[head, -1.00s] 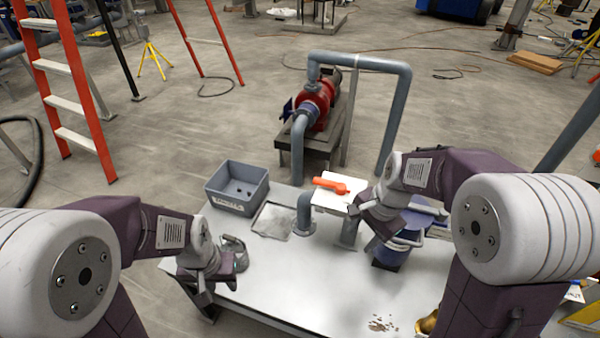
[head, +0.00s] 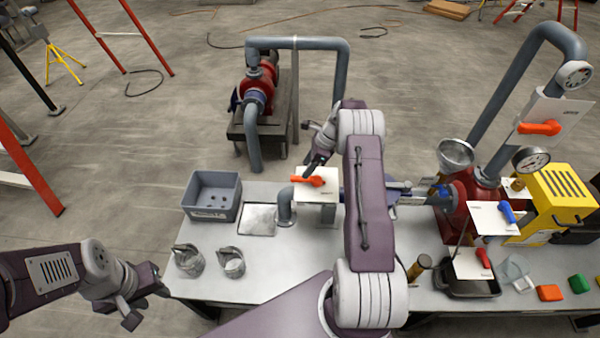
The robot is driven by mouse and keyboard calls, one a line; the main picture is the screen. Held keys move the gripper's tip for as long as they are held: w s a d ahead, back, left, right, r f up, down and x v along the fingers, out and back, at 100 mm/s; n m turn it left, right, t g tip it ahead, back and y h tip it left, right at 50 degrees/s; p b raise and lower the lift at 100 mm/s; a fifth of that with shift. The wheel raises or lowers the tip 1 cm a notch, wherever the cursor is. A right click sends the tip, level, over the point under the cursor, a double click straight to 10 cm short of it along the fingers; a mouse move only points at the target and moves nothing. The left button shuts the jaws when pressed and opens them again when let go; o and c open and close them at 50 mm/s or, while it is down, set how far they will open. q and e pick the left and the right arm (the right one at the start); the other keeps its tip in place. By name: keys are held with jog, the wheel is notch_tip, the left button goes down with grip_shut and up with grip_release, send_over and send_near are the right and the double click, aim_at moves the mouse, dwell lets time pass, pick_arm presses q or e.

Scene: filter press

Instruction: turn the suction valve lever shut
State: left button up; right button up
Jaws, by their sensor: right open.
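An orange lever (head: 308,180) lies across a small white plate (head: 318,193) above the middle of the bench, beside a grey pipe elbow; I take it for the suction valve lever, but its label is too small to read. It points left in the head view. My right gripper (head: 314,150) is open just above and behind the lever, with one finger close to it; I cannot tell whether they touch. My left gripper (head: 147,304) looks open and empty, off the bench's front left edge.
A red pump (head: 258,88) with grey pipes stands behind the bench. A grey bin (head: 212,197) and two metal cups (head: 188,262) are on the left. Another orange lever (head: 540,128), a blue lever (head: 507,212) and a red lever (head: 484,258) are on the right.

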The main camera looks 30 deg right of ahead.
aim_at(300, 177)
jog(key=p+x, duration=0.1)
jog(key=x, duration=0.3)
jog(key=shift+w+a+f, duration=0.1)
jog(key=shift+w+f, duration=0.15)
jog(key=shift+f, duration=0.1)
jog(key=shift+s+f, duration=0.15)
jog(key=shift+f, duration=0.2)
jog(key=shift+a, duration=0.1)
jog(key=c, duration=0.9)
grip_shut()
